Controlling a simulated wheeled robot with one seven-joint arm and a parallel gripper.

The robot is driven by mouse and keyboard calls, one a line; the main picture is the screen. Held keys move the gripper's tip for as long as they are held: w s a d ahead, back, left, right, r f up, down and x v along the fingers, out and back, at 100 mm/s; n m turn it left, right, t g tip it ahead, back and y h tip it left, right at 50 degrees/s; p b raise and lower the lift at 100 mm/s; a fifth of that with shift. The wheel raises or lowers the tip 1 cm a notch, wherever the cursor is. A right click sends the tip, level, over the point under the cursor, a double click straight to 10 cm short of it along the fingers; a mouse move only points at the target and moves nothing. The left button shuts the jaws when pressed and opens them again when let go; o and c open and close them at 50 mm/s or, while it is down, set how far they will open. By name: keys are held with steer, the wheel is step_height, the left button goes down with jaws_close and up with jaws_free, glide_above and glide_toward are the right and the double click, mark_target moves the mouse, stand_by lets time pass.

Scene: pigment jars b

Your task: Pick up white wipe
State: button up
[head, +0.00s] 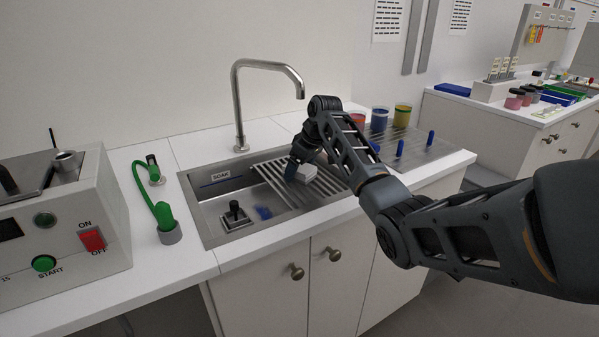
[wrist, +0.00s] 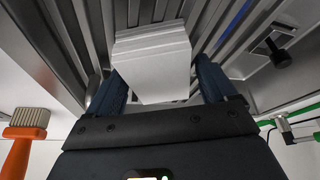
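The white wipe (head: 306,172) is a pale folded stack on the slatted metal rack over the sink in the head view. In the wrist view the white wipe (wrist: 155,65) shows large, with layered edges, straight ahead of my fingers. My gripper (head: 291,172) is low over the rack, close against the left side of the wipe in the head view. In the wrist view my gripper (wrist: 160,68) has its two dark fingers apart, one to each side of the wipe. Narrow gaps seem to show beside it. My gripper hides part of the wipe in the head view.
The sink (head: 212,215) has a tall faucet (head: 238,105) behind it and a blue item inside. Paint jars (head: 380,119) stand on the drainboard at right. A machine (head: 60,215) stands at left. An orange-handled brush (wrist: 25,130) shows in the wrist view.

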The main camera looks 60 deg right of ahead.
steer(key=c, duration=0.9)
steer(key=shift+r, duration=0.55)
step_height(320, 180, up, 3)
steer(key=shift+w+r+b, duration=0.1)
steer(key=shift+b, duration=0.25)
steer(key=s+d+r, duration=0.2)
steer(key=s+r, duration=0.1)
steer(key=s, duration=0.2)
steer(key=s+d+r+b, duration=0.1)
steer(key=s+d+r, duration=0.1)
steer(key=s+r, duration=0.2)
steer(key=shift+s+d, duration=0.3)
steer(key=shift+s, duration=0.65)
